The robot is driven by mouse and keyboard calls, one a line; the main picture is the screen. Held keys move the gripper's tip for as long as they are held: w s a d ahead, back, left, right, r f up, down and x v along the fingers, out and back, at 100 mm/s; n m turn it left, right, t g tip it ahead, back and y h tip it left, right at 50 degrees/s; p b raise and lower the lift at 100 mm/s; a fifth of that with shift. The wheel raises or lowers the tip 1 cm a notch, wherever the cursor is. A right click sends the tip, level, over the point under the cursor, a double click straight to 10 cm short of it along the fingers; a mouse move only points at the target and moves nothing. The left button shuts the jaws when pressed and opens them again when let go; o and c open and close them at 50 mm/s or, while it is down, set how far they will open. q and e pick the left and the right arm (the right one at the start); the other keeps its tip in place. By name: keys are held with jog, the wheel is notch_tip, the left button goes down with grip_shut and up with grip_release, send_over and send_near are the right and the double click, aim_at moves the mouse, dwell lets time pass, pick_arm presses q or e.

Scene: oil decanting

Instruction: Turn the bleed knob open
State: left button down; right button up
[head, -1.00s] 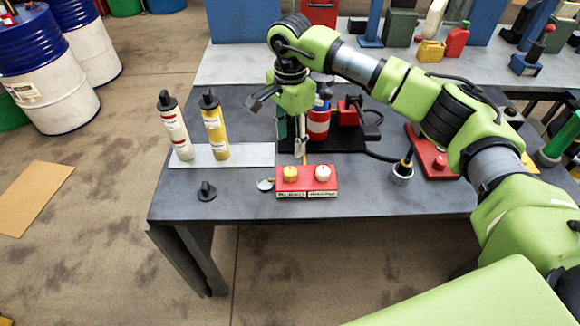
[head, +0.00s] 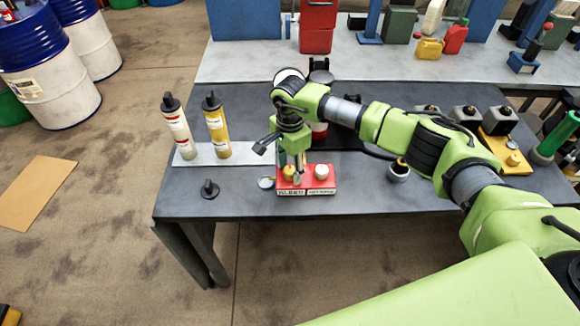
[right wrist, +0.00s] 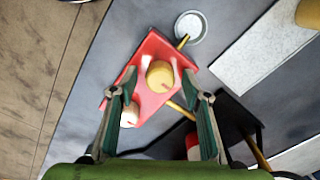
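The red valve box (head: 328,185) sits near the front edge of the dark table, with a front label under each knob. The yellow knob (head: 288,172), above the label that seems to read BLEED, is on its left. The white knob (head: 321,171) is on its right. My right gripper (head: 297,180) is low over the box. In the right wrist view the open fingers (right wrist: 160,84) point down on either side of the yellow knob (right wrist: 160,74), with gaps visible. My left gripper is out of view.
A small round dish (head: 266,182) lies left of the box. A black knob-like piece (head: 208,188) is farther left. Two bottles (head: 217,128) stand on a pale plate (head: 243,153). A dark fitting (head: 398,170) stands right of the box. The front table strip is mostly clear.

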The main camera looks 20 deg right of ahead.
jog(key=c, duration=1)
jog(key=shift+o, duration=0.3)
jog(key=m+b, duration=0.3)
jog(key=shift+f+m, duration=0.15)
jog(key=shift+m, duration=0.15)
jog(key=m+b, duration=0.3)
jog(key=shift+m, duration=0.3)
jog(key=m+b, duration=0.3)
jog(key=m, duration=0.2)
jog(key=shift+m, duration=0.3)
jog(key=m, duration=0.1)
jog(key=m+b, duration=0.1)
jog(key=m, duration=0.1)
jog(key=m+b, duration=0.1)
jog(key=m, duration=0.1)
jog(key=shift+r, duration=0.25)
jog(key=shift+w, duration=0.1)
